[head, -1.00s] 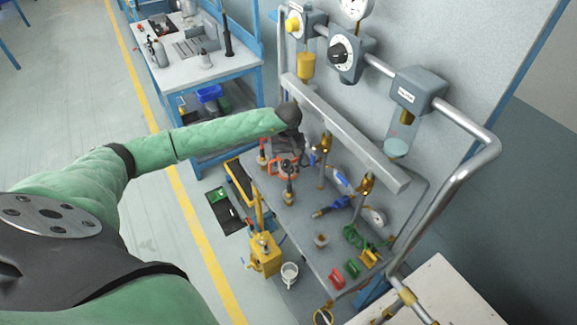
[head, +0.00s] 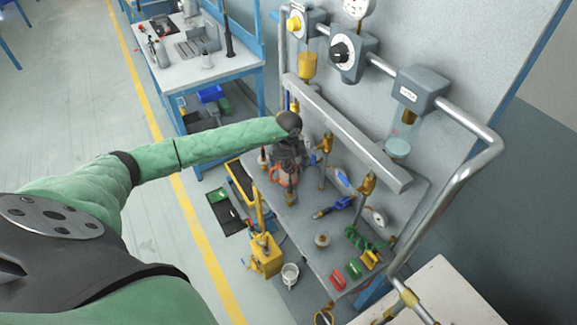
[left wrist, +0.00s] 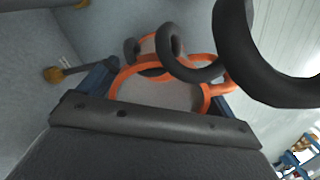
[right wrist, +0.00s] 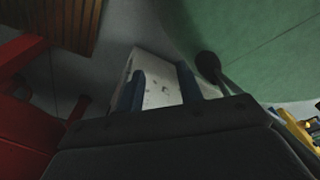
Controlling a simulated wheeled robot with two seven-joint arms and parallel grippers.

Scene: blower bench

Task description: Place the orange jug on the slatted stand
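The orange jug (head: 283,173) is on the grey bench, below my left gripper (head: 288,160), which partly hides it. In the left wrist view the jug (left wrist: 158,92) shows its orange rim and grey inside between the widely spread fingers of my left gripper (left wrist: 165,95). No clear grip shows.
The grey bench (head: 290,225) carries brass-fitted posts (head: 323,150), a blue-handled tool (head: 335,206), and red (head: 338,278) and green (head: 354,268) blocks. A grey beam (head: 345,130) runs above it. A yellow pump-like device (head: 266,255) and a white cup (head: 290,274) stand at its left.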

